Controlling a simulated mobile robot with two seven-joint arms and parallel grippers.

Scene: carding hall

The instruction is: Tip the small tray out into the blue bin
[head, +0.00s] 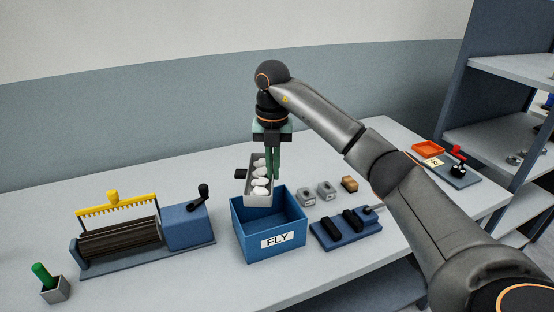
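The small grey tray (247,190) holds several white lumps (260,182). It overlaps the back rim of the blue bin (258,248), which is labelled FLY; its near end shows over the bin's opening. A dark tab sticks out from the tray's left side. My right gripper (273,176) points down with its green fingers close together at the tray's right side, and appears shut on it. The exact grip point is hidden. The part of the bin's inside that shows looks empty. My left gripper is not in view.
Left of the bin stands a blue machine (187,228) with dark rollers and a yellow comb (117,205). Right are grey weights (307,195), a wooden block (349,184) and a blue fixture (345,231). An orange tray (428,148) lies far right by a shelf. The table's left back is clear.

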